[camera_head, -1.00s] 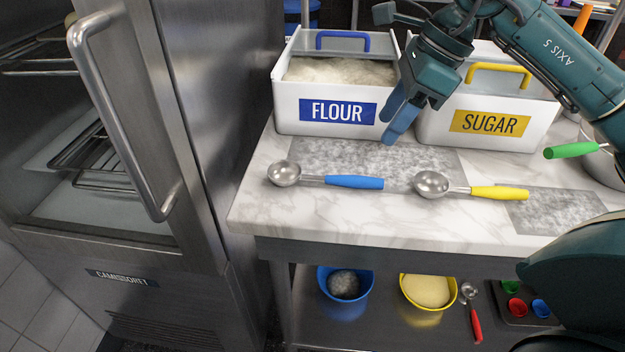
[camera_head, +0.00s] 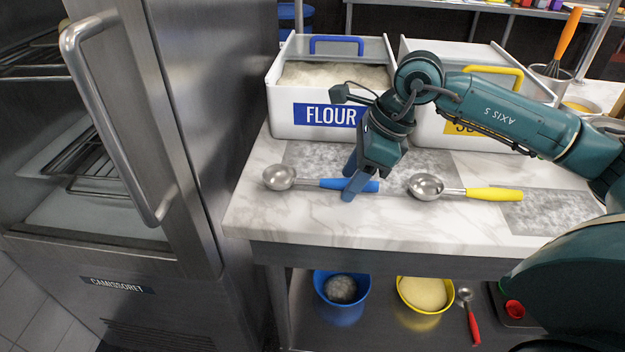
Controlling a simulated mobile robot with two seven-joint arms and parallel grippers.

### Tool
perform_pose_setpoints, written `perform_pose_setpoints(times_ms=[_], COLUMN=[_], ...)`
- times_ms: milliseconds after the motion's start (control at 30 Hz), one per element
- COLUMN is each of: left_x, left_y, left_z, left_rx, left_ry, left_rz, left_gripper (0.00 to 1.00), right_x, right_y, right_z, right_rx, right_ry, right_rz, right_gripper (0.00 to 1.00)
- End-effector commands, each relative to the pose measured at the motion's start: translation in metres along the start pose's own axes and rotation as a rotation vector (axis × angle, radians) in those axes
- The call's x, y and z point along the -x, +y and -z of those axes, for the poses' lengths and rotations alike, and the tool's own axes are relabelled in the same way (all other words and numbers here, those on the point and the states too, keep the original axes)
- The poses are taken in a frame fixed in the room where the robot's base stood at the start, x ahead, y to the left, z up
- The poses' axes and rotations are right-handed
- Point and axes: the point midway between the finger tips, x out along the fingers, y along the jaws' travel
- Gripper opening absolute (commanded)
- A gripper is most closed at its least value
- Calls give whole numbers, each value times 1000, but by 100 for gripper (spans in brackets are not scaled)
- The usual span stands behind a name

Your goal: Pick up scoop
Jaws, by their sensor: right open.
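A metal scoop with a blue handle (camera_head: 328,184) lies on the marble counter, its bowl to the left. My right gripper (camera_head: 350,180) is open at the blue handle, with one finger in front of it in the picture. Whether the fingers touch the handle I cannot tell. A second metal scoop with a yellow handle (camera_head: 493,194) lies to the right on the counter. A third scoop with a red handle (camera_head: 473,325) lies on the lower shelf. My left gripper is not in view.
The flour bin (camera_head: 290,117) and the sugar bin (camera_head: 425,128) stand behind the scoops, the sugar bin partly hidden by my arm. A steel cabinet (camera_head: 215,150) stands on the left. Blue (camera_head: 341,312) and yellow (camera_head: 424,308) buckets sit below. The counter's front strip (camera_head: 330,229) is clear.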

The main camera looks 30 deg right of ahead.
Motion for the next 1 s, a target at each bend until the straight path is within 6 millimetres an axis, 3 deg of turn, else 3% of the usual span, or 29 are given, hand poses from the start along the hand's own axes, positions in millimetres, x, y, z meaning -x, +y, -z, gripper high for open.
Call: perform_pose_setpoints(times_ms=[133,700,1000], left_x=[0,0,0], left_y=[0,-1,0], left_z=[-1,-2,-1], left_rx=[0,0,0], left_ry=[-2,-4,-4], left_rz=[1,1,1], left_gripper=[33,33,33], right_x=[0,1,6], right_y=[0,0,-1], right_z=[0,0,-2], right_rx=[0,0,0], right_ry=[0,0,-1], right_rz=[0,0,2], right_gripper=[45,0,0])
